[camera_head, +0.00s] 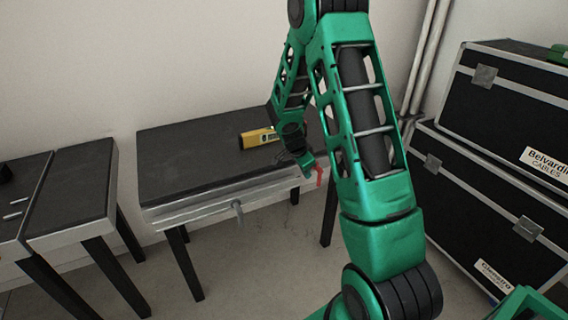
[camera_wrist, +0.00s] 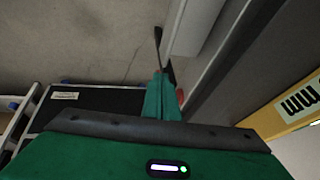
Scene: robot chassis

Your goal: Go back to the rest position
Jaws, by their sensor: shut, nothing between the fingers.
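My arm reaches from the right foreground over the table in the head view and bends down at its far end. My gripper (camera_head: 308,170) is at the right front part of the dark-topped table (camera_head: 185,160), close to its front edge. In the wrist view the narrow dark tip of my gripper (camera_wrist: 158,36) points away from the camera, shut, with nothing seen held. A small red thing (camera_head: 319,176) shows right beside my gripper in the head view; I cannot tell whether they touch.
A yellow tool (camera_head: 253,139) lies on the table behind my gripper; it also shows in the wrist view (camera_wrist: 288,112). Black cases (camera_head: 500,205) are stacked at the right. Another dark table (camera_head: 80,185) stands at the left. Pale pipes (camera_head: 425,60) run up the wall.

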